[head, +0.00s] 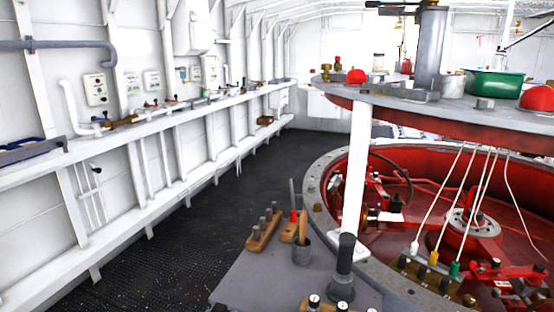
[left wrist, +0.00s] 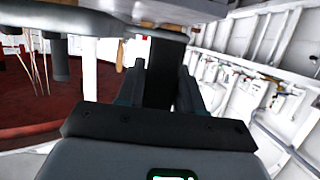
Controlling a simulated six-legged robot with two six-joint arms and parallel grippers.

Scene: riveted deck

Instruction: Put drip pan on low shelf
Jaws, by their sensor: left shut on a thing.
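My left gripper (left wrist: 162,85) shows only in the left wrist view, its two dark fingers on either side of a dark upright thing (left wrist: 167,65). The fingers hold this thing; I cannot tell whether it is part of the drip pan. A grey shape (left wrist: 180,10) crosses the top of that view, close to the camera. In the head view a long low white ledge (head: 140,217) runs along the left wall under a higher shelf (head: 125,137). I cannot tell for sure which is the low shelf. My right gripper is in neither view.
A raised round table (head: 455,108) holds a green basin (head: 493,84) and red domes. Below it is a red round pit (head: 450,190) with hanging cords. A grey bench (head: 265,275) carries wooden blocks and a cup. A dark blue tray (head: 30,150) lies on the upper shelf. The dark floor (head: 190,235) is clear.

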